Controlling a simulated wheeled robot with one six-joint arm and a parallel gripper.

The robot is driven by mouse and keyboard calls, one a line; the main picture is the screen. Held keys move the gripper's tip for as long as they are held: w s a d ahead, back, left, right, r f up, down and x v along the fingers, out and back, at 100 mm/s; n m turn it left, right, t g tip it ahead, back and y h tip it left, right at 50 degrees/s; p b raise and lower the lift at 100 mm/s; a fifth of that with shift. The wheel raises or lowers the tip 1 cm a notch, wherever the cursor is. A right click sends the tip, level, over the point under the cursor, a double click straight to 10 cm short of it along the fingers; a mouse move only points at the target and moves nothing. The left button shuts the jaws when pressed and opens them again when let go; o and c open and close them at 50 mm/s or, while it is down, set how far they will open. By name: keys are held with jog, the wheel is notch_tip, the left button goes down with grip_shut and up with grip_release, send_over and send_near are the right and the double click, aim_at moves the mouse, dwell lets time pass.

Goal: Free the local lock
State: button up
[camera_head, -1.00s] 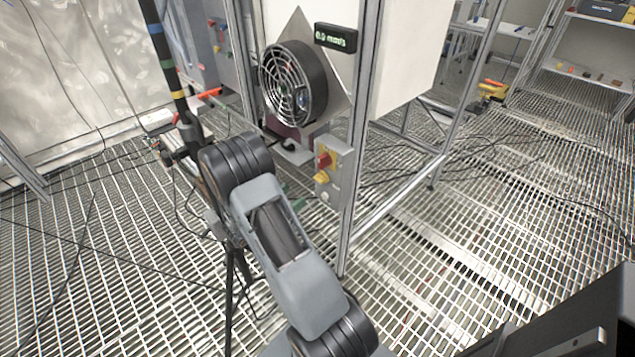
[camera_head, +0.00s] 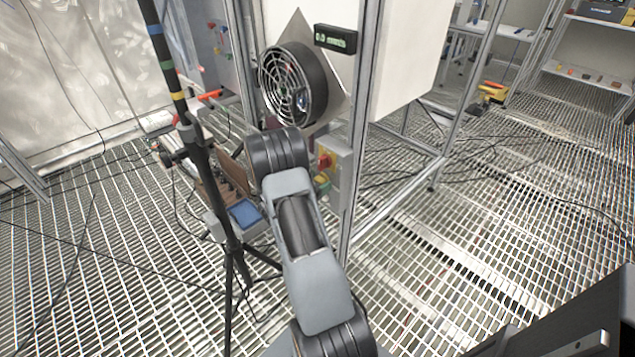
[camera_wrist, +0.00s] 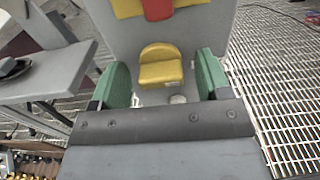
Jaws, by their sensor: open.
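In the wrist view a grey switch box (camera_wrist: 215,35) faces me, with a red handle (camera_wrist: 158,8) on a yellow plate at the top. Below it a yellow lock-like piece (camera_wrist: 161,70) sticks out from the box. My gripper (camera_wrist: 163,74) is open, its green fingers on the left and right of the yellow piece, with gaps on both sides. I cannot tell how far the fingertips reach past it. In the head view the switch box (camera_head: 344,170) is on the frame post, partly hidden by my arm, with its red handle (camera_head: 326,160) showing.
A caged fan (camera_head: 285,85) and a dark display (camera_head: 335,38) are above the switch box. A tripod pole (camera_head: 195,140) stands close left of my arm, near a blue-topped item (camera_head: 245,213). Cables lie on the grated floor, which is open at right.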

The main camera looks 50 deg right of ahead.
jog(key=c, duration=0.9)
jog(key=shift+r+n, duration=0.1)
jog(key=shift+n, duration=0.2)
jog(key=n+p, duration=0.3)
jog(key=shift+r+n, duration=0.1)
jog(key=shift+n, duration=0.3)
jog(key=n+p, duration=0.2)
jog(key=n, duration=0.2)
jog(key=shift+w+n+p, duration=0.1)
jog(key=shift+n+p, duration=0.2)
jog(key=shift+p, duration=0.1)
jog(key=n+p, duration=0.2)
jog(key=n, duration=0.2)
jog(key=shift+w+f+n+p, duration=0.1)
jog(key=shift+n+p, duration=0.15)
jog(key=shift+n, duration=0.55)
jog(key=shift+s+f+n+p, duration=0.1)
jog(key=shift+n+p, duration=0.2)
jog(key=shift+n, duration=0.5)
jog(key=shift+w+f+n+p, duration=0.1)
jog(key=shift+n+p, duration=0.15)
jog(key=shift+n, duration=0.55)
